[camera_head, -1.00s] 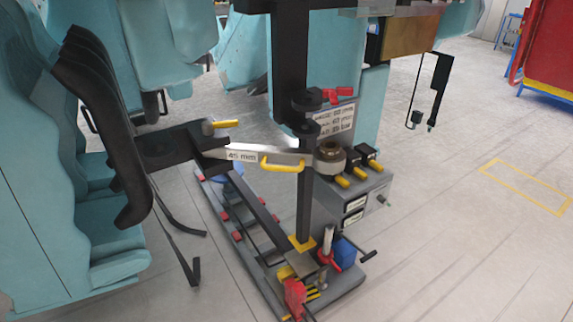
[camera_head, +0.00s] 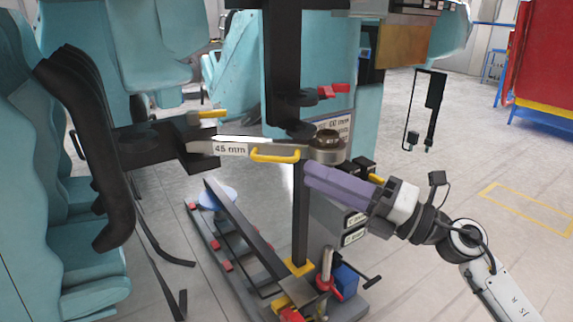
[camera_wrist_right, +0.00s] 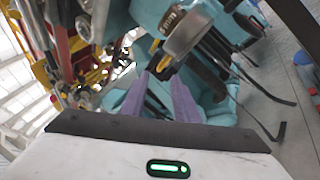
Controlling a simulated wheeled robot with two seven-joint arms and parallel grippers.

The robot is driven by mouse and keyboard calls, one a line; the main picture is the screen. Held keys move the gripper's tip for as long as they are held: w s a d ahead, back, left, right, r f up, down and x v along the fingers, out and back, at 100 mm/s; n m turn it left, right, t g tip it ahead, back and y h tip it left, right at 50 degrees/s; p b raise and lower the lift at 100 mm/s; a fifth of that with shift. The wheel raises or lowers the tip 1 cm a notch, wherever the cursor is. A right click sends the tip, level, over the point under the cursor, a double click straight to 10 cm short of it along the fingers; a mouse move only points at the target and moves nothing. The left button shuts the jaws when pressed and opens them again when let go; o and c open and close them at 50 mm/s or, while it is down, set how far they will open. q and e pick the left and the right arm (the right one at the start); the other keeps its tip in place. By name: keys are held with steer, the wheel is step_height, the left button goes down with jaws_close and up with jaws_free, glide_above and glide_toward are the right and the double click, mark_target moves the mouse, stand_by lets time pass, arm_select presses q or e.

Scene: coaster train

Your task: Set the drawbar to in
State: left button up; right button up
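A silver bar labelled "45 mm" (camera_head: 230,149), which looks like the drawbar, runs from a black bracket on the left car to a round grey end with a brass-brown ribbed top (camera_head: 327,139). A yellow handle (camera_head: 276,156) is on its near side. My right gripper (camera_head: 309,183), with purple fingers, is just below and in front of the round end. In the right wrist view its fingers (camera_wrist_right: 163,78) are apart with nothing visibly held, and the round end (camera_wrist_right: 186,34) is just beyond the tips. My left gripper is not in view.
A black post (camera_head: 301,220) stands below the bar. A floor rig with a blue block (camera_head: 346,280) lies below. The floor at right is mostly clear.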

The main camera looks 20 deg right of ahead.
mark_target(287, 161)
steer(key=x, duration=0.7)
steer(key=shift+p, duration=0.45)
jaws_close()
